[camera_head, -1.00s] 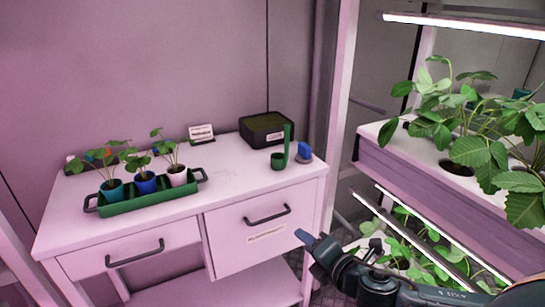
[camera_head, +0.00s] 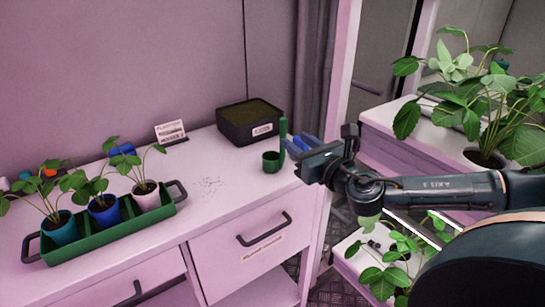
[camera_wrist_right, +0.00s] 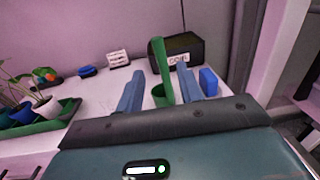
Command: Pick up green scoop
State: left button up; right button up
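The green scoop (camera_head: 271,162) stands on the white cabinet top, its handle pointing up and its cup at the bottom. It also shows in the right wrist view (camera_wrist_right: 161,68). My right gripper (camera_head: 301,144) is at the cabinet's right edge, just right of the scoop. In the right wrist view its two blue fingers (camera_wrist_right: 160,72) are apart, with the scoop seen in the gap between them. It is open and holds nothing; I cannot tell whether the fingers reach around the handle. My left gripper is out of view.
A dark soil box (camera_head: 250,124) stands behind the scoop. A blue block (camera_wrist_right: 208,80) sits right of it. A green tray (camera_head: 110,232) with potted seedlings is at left. A plant rack (camera_head: 395,130) is at right.

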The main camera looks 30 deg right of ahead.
aim_at(285, 131)
jog(key=shift+w, duration=0.9)
jog(key=shift+w+r+p, duration=0.1)
jog(key=shift+w+p, duration=0.65)
jog(key=shift+w, duration=1.95)
jog(key=shift+c, duration=0.4)
grip_shut()
